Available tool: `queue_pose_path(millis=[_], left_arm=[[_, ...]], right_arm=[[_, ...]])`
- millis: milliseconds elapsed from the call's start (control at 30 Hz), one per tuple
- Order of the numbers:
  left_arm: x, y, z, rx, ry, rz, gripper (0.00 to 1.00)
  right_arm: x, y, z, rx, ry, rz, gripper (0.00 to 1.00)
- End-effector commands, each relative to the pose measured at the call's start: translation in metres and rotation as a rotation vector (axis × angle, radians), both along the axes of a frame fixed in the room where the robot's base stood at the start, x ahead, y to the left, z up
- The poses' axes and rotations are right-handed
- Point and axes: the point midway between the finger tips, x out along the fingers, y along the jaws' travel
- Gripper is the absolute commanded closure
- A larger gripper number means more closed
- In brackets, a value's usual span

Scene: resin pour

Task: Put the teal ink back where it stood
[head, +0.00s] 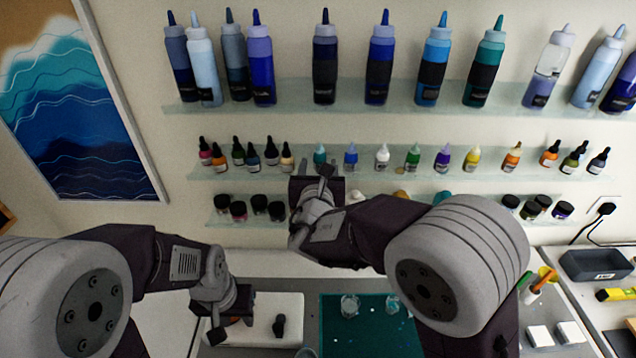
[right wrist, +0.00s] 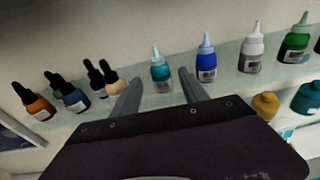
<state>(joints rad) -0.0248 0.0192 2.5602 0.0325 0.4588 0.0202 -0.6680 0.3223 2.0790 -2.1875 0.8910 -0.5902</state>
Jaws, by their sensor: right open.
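The teal ink (head: 319,154) is a small bottle with a pale teal tip, upright on the middle glass shelf (head: 230,177). In the right wrist view the teal ink (right wrist: 161,72) shows between the two fingers, with a gap on each side. My right gripper (head: 325,172) is open at the shelf, in front of the bottle; it also shows in the right wrist view (right wrist: 160,80). I cannot tell whether the fingertips reach past the bottle. My left gripper (head: 238,308) is low, over the white board on the worktop; its fingers are not clear.
A blue ink (head: 351,155) stands just right of the teal ink, and a dropper bottle with peach contents (head: 287,157) stands to its left. Large squeeze bottles fill the shelf above. Jars stand on the shelf below. A teal mat (head: 335,335) with cups lies on the worktop.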

Motion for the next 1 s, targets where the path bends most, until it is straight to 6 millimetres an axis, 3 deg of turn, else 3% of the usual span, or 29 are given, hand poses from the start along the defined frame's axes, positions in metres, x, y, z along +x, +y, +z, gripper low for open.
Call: queue_pose_path(millis=[100,300,767,867,933,1000], left_arm=[[0.000,0.000,-0.011,0.000,0.000,0.000,0.64],[0.000,0.000,-0.017,0.000,0.000,0.000,0.64],[0.000,0.000,-0.017,0.000,0.000,0.000,0.64],[0.000,0.000,-0.017,0.000,0.000,0.000,0.64],[0.000,0.000,-0.017,0.000,0.000,0.000,0.64],[0.000,0.000,-0.017,0.000,0.000,0.000,0.64]], right_arm=[[-0.026,0.002,0.002,0.003,-0.002,0.004,0.48],[-0.057,0.003,0.008,0.001,-0.001,0.003,0.48],[-0.066,-0.002,0.008,0.008,0.011,-0.013,0.48],[-0.067,-0.042,-0.019,0.109,0.103,-0.148,0.48],[-0.079,-0.097,-0.059,0.284,0.225,-0.366,0.48],[-0.115,-0.156,-0.111,0.557,0.352,-0.686,0.48]])
